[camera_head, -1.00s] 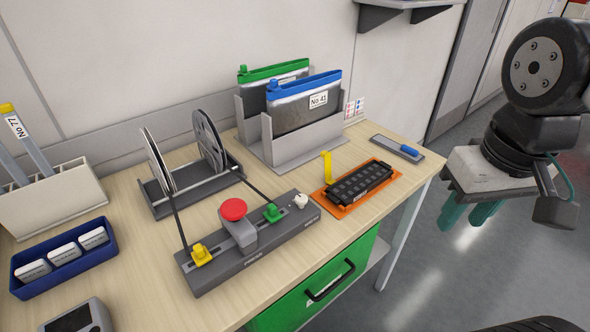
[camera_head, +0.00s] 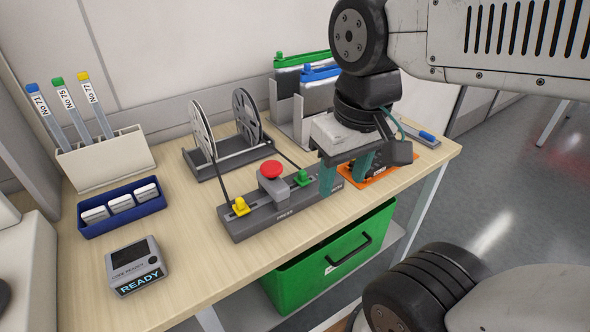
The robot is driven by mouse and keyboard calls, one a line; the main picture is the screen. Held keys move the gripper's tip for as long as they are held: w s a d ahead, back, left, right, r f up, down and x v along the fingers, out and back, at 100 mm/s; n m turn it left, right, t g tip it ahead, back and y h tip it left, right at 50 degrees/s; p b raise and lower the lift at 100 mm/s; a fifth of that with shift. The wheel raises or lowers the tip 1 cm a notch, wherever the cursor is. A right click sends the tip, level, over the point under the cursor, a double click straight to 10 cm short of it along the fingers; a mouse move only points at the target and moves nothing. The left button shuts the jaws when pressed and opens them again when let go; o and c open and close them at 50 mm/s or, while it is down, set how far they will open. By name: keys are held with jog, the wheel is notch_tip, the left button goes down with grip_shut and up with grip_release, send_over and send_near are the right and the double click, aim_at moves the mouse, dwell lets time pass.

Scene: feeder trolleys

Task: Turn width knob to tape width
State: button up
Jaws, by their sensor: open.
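A dark grey splicing unit (camera_head: 283,216) lies on the wooden bench. It carries a red push button (camera_head: 270,169), a yellow clip (camera_head: 240,207) at its left and a green clip (camera_head: 301,178) right of the button. The white knob at its right end, seen in the earlier frame, is hidden behind my gripper now. Dark tapes run from two reels (camera_head: 202,130) down to the unit. My gripper (camera_head: 343,183) has teal fingers spread apart with nothing visible between them. It points down over the unit's right end; I cannot tell whether it touches the knob.
An orange mat (camera_head: 379,177) with a black part lies just right of my gripper. Blue and green-topped pouches (camera_head: 318,72) stand in a grey rack behind. A reader showing READY (camera_head: 138,268) and a blue tray (camera_head: 124,222) are at left. The front bench edge is clear.

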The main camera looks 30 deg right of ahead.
jog(key=w+d+f+m, duration=0.2)
jog(key=w+d, duration=0.2)
jog(key=w, duration=0.2)
jog(key=w+d+f+m, duration=0.3)
jog(key=w+d, duration=0.1)
jog(key=w, duration=0.2)
jog(key=w+d+f+m+g, duration=0.1)
jog(key=w+d+f+m, duration=0.1)
jog(key=w+d, duration=0.3)
jog(key=shift+w+f+m, duration=0.2)
jog(key=shift+w, duration=0.35)
jog(key=shift+w+f+m, duration=0.2)
jog(key=shift+w, duration=0.3)
jog(key=shift+w+d+f, duration=0.15)
jog(key=shift+f, duration=0.55)
notch_tip(320, 180, down, 7)
jog(key=shift+r, duration=0.15)
jog(key=c, duration=1)
